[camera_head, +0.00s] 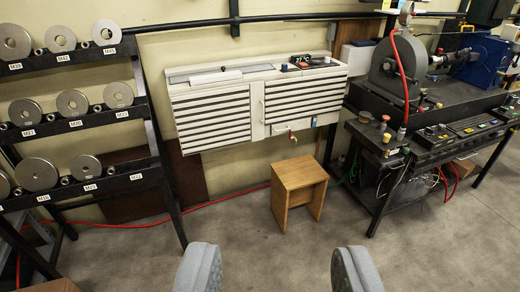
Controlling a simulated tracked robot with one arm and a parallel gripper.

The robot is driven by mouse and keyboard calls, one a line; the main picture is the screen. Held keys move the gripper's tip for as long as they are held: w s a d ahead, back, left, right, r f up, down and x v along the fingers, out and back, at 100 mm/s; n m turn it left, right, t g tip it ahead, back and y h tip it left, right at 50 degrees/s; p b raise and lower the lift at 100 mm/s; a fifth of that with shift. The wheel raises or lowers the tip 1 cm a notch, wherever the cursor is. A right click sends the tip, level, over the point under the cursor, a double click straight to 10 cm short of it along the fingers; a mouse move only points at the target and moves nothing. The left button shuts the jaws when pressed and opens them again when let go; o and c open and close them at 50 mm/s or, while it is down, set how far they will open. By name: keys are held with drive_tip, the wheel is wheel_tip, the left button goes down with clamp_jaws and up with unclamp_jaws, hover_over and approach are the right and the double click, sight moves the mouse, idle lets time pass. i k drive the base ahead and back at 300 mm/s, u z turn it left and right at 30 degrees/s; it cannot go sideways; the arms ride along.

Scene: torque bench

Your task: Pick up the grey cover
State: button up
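My gripper (277,262) shows at the bottom of the picture as two grey padded fingers set wide apart. It is open, with only bare floor visible between the fingers. I cannot tell for sure which thing is the grey cover. A large rounded grey housing (384,82) stands on the dark bench at the right, well beyond my gripper. Several grey metal discs (72,102) rest on the rack at the left.
A wooden stool (298,188) stands on the floor ahead. A white drawer cabinet (215,118) hangs on the wall behind it. The black rack (75,128) is at left and the dark bench (440,105) at right. Open floor (450,245) lies at the lower right.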

sight(180, 79)
drive_tip(key=i, duration=2.55)
drive_tip(key=z, duration=0.3)
drive_tip(key=i, duration=1)
